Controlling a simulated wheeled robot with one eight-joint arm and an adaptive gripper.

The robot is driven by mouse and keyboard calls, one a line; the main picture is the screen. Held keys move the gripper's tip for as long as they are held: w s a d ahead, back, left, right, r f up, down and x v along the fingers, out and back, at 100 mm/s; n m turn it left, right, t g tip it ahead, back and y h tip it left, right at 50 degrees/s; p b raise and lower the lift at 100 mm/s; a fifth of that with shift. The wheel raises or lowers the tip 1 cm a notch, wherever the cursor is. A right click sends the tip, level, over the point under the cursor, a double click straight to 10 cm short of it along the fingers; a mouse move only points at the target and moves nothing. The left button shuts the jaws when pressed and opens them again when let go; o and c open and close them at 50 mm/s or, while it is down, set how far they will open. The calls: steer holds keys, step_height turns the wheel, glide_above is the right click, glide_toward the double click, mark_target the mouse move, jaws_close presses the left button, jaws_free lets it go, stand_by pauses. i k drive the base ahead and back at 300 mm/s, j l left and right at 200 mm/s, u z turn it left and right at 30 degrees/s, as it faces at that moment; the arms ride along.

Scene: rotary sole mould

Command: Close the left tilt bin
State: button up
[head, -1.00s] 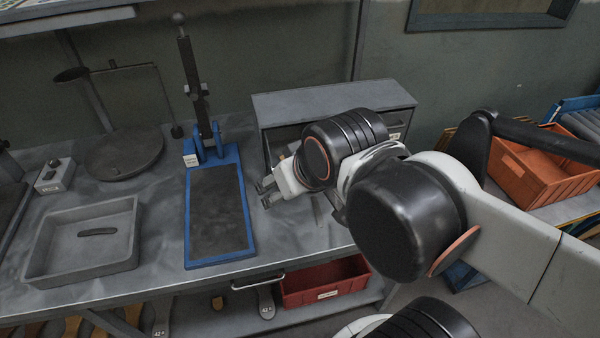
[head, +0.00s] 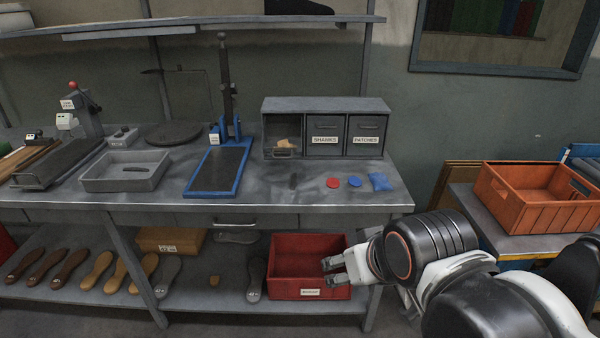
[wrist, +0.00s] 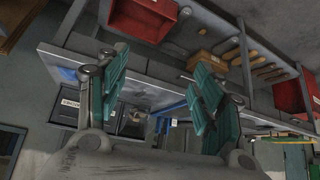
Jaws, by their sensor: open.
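The grey bin cabinet (head: 325,104) stands at the back right of the bench. Its left tilt bin (head: 283,153) is tipped open, with its front low and something tan showing inside. The middle bin (head: 325,143), labelled SHANKS, and the right bin (head: 365,143), labelled PATCHES, look shut. My gripper (head: 332,272) is open and empty, low in front of the bench and well below the cabinet. In the wrist view, which is upside down, the gripper (wrist: 158,84) shows its two teal fingers spread, with the bins partly hidden behind the left finger.
A red bin (head: 309,244) on the lower shelf lies behind my gripper. Red and blue discs and a blue packet (head: 380,182) lie on the bench before the cabinet. A blue-framed press (head: 217,172) and grey tray (head: 126,186) stand left. An orange crate (head: 535,202) is at right.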

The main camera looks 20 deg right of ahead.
mark_target(283, 139)
steer(key=i+l+z, duration=0.1)
steer(key=i+z, duration=0.15)
steer(key=z, duration=0.15)
steer(key=i+z, duration=0.25)
steer(key=z, duration=0.2)
steer(key=i+j+z, duration=0.1)
steer(key=j, duration=0.15)
